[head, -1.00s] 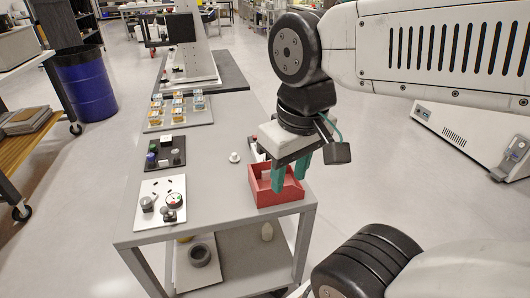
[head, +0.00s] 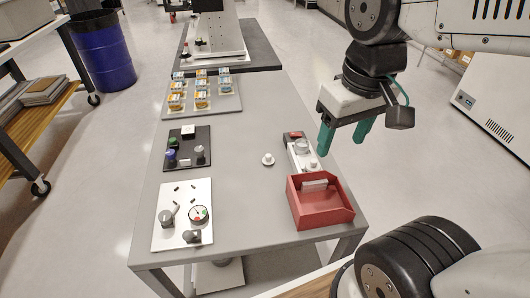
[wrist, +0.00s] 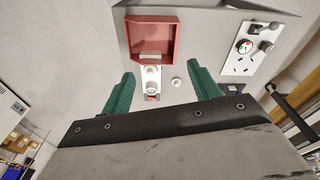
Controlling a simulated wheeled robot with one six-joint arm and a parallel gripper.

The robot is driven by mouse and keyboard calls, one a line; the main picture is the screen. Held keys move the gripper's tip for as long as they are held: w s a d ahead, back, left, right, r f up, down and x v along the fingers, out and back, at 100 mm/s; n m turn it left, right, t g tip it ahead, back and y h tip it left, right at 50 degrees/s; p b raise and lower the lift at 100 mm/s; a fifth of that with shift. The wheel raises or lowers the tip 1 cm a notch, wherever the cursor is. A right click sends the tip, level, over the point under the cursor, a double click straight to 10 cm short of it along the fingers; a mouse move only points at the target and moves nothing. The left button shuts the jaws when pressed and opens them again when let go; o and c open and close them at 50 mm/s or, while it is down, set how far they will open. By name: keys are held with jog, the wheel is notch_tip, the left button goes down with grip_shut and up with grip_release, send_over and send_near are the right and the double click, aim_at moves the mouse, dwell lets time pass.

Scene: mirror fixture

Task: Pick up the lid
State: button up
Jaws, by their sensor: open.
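A small white round piece with a raised knob (head: 268,159), which looks like the lid, lies on the grey table left of the white fixture. It also shows in the wrist view (wrist: 176,82), between my fingers in the picture and beyond their tips. My gripper (head: 343,136) has two green fingers, spread apart with nothing between them. It hangs above the table's right edge, right of the lid and clear of it. In the wrist view, the fingers (wrist: 163,78) frame the lid and part of the white fixture.
A red open bin (head: 320,209) holding a pale block stands at the table's front right. Behind it is a white fixture (head: 301,154) with round parts. A white plate (head: 182,231) and a black plate (head: 187,159) carry knobs at left. The table's middle is clear.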

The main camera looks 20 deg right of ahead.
jog(key=w+a+f+n, duration=0.1)
jog(key=w+f+n, duration=0.15)
jog(key=w, duration=0.75)
jog(key=n+g, duration=0.1)
jog(key=n, duration=0.3)
send_over(269, 155)
jog(key=f, duration=1.6)
jog(key=shift+a, duration=0.2)
notch_tip(269, 155, down, 8)
jog(key=shift+r, duration=0.1)
jog(key=shift+d, duration=0.1)
jog(key=c, duration=1.1)
